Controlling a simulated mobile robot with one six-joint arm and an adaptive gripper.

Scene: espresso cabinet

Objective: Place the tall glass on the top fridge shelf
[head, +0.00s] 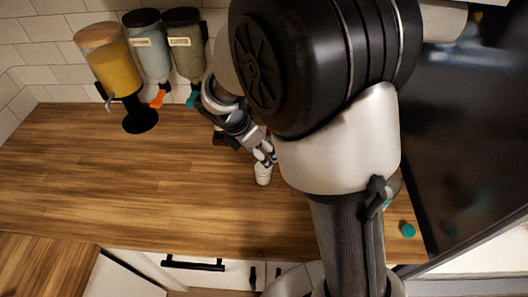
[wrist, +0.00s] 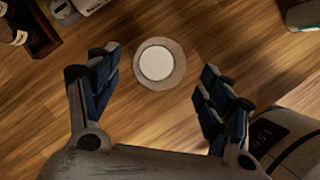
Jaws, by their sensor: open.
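A whitish cup-like object (head: 263,174), which looks like the tall glass, stands on the wooden counter in the head view. In the wrist view it appears from above as a pale disc inside a wider round rim (wrist: 159,64). My gripper (head: 267,153) is right by it in the head view, partly overlapping its top. In the wrist view my gripper (wrist: 158,85) is open, with one finger to each side below the glass and nothing held. I cannot tell the exact height gap. The fridge shelf is not in view.
Three dispensers (head: 112,64) stand at the back left. A wooden box with dark bottles (wrist: 28,30) is at the wrist view's upper left. A cylindrical object (wrist: 303,15) is at its upper right. A large dark panel (head: 470,130) stands right. The left counter (head: 90,170) is clear.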

